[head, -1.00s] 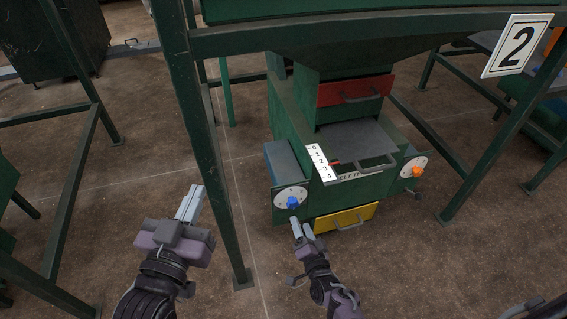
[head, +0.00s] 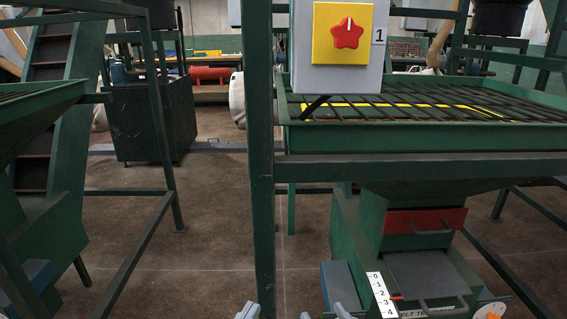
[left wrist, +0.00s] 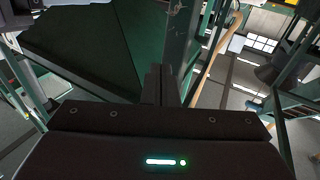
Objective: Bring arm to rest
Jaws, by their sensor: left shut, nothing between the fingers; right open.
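My left gripper (head: 248,311) shows only as pale fingertips at the bottom edge of the head view, in front of the green stand's left post. In the left wrist view its dark fingers (left wrist: 161,86) are together with nothing between them. My right gripper (head: 328,312) shows as two pale fingertips at the bottom edge, apart and empty, left of the white 0–4 scale plate (head: 381,294). The rest of both arms is out of the head view.
The green stand's post (head: 262,180) rises close to my left gripper. The hopper machine has a red drawer (head: 424,221) and a grey plate (head: 428,274). Open floor (head: 215,215) lies left of the post.

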